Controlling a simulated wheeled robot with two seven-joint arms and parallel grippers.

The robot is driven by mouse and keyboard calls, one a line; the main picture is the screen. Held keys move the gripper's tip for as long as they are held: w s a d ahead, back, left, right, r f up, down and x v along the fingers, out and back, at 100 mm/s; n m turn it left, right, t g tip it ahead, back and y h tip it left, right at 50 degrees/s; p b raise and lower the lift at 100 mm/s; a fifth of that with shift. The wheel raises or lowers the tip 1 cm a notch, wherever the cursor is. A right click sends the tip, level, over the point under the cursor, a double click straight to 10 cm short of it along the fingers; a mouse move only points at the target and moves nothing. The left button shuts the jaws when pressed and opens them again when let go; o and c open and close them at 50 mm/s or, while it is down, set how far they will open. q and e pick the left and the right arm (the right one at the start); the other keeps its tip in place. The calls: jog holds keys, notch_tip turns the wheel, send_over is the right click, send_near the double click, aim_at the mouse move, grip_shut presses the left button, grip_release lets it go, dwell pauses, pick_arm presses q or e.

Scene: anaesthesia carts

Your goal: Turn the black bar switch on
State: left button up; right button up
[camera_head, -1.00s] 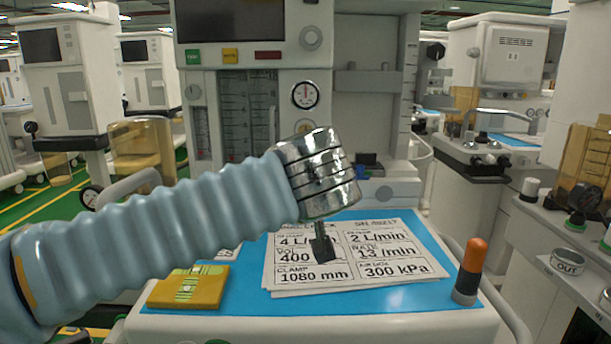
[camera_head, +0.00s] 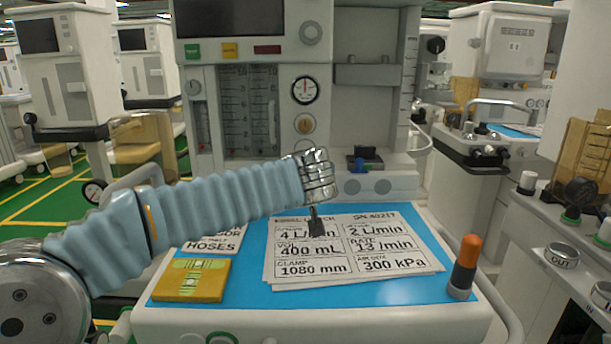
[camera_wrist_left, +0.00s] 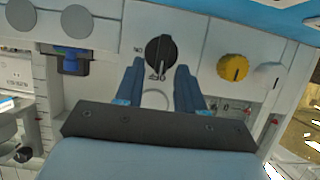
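The black bar switch (camera_wrist_left: 161,52) is a round black knob with a raised bar, on a pale panel in the left wrist view. The bar runs roughly up and down in that picture, in line with the upside-down OFF label just below; the ON label is to its left. My left gripper (camera_wrist_left: 160,76) is open, its two blue fingers apart, one to each side of the switch's lower part. I cannot tell whether they touch it. My right gripper is not in view.
A yellow knob (camera_wrist_left: 232,67) sits right of the switch and a blue-and-black fitting (camera_wrist_left: 75,60) left of it. Below my arm, the blue worktop (camera_head: 400,296) carries printed sheets (camera_head: 345,250), a yellow pad (camera_head: 192,280) and an orange-topped cylinder (camera_head: 465,266).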

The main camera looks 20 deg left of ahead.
pick_arm(q)
jog(key=shift+c, duration=0.4)
grip_shut()
